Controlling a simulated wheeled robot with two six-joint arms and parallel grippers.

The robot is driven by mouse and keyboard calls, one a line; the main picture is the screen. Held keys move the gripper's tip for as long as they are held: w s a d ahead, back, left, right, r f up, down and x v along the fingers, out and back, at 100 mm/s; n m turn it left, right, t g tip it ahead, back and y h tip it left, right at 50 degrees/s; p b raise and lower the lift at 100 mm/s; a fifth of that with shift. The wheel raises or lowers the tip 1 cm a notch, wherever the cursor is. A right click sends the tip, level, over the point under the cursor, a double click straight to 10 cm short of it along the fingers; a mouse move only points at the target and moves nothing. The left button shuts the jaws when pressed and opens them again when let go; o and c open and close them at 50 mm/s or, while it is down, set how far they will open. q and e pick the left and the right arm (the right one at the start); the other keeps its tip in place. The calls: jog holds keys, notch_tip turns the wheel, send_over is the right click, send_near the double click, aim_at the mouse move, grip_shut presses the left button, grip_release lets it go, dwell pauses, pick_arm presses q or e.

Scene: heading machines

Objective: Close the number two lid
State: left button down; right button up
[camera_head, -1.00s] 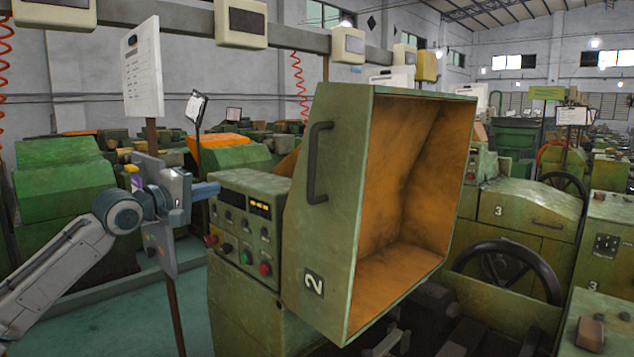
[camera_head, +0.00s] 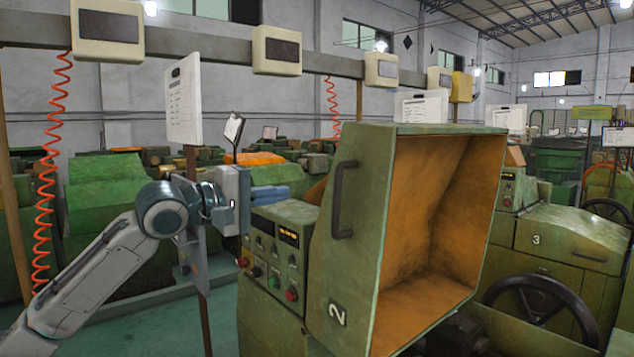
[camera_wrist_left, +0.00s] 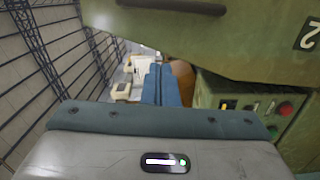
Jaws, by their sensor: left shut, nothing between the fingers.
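The number two lid (camera_head: 352,235) is a green box-like cover with an orange inside, standing raised and open on its machine in the head view. A dark bar handle (camera_head: 343,200) is on its left face, above a "2" label. My left gripper (camera_head: 286,193) is shut and empty, left of the lid and above the control panel, apart from the handle in the head view. In the left wrist view, its blue fingers (camera_wrist_left: 162,85) are together, with the lid (camera_wrist_left: 240,45) and its handle (camera_wrist_left: 172,5) above them. My right gripper is not in view.
The machine's control panel (camera_head: 272,258), with buttons and a display, is below my left gripper. A white sheet (camera_head: 183,102) on a post stands behind my left arm. The number three machine (camera_head: 570,240) and a dark handwheel (camera_head: 540,312) are at the right.

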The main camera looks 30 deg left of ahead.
pick_arm(q)
jog(key=w+d+p, duration=0.4)
jog(key=d+p, duration=0.2)
jog(key=shift+w+f, duration=0.25)
jog(key=shift+w, duration=0.1)
dwell(0.4)
jog(key=shift+d, duration=0.1)
